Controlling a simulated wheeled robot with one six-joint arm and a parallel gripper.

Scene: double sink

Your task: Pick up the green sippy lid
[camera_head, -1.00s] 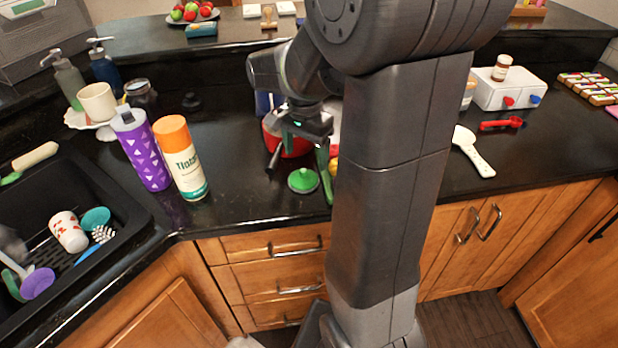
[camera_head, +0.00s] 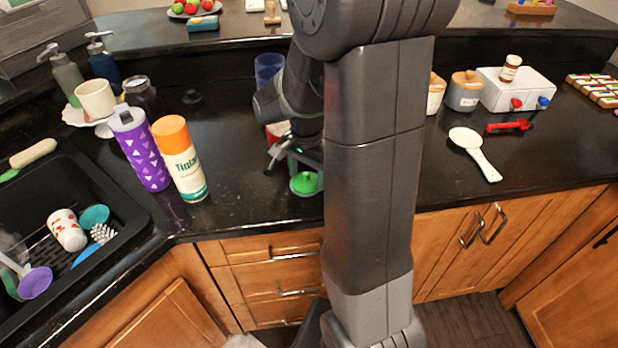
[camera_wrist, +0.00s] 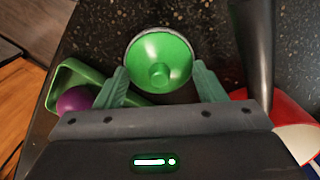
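The green sippy lid (camera_head: 305,183) lies on the black counter near its front edge, partly covered by my column at its right. In the wrist view the lid (camera_wrist: 161,60) is round, with a raised knob in the middle, just ahead of my gripper. My gripper (camera_wrist: 160,70) is open, with one finger on each side of the lid's near part. Nothing is held, and I cannot tell whether the fingers touch the lid. In the head view my gripper (camera_head: 294,158) is low over the lid, its fingers partly hidden.
In the wrist view, a green tray (camera_wrist: 61,84) with a purple round thing (camera_wrist: 75,101) is close at left. A red and white thing (camera_wrist: 295,122) and a dark handle (camera_wrist: 256,45) are at right. A spray can (camera_head: 180,158) and purple bottle (camera_head: 140,150) stand left, with clear counter between.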

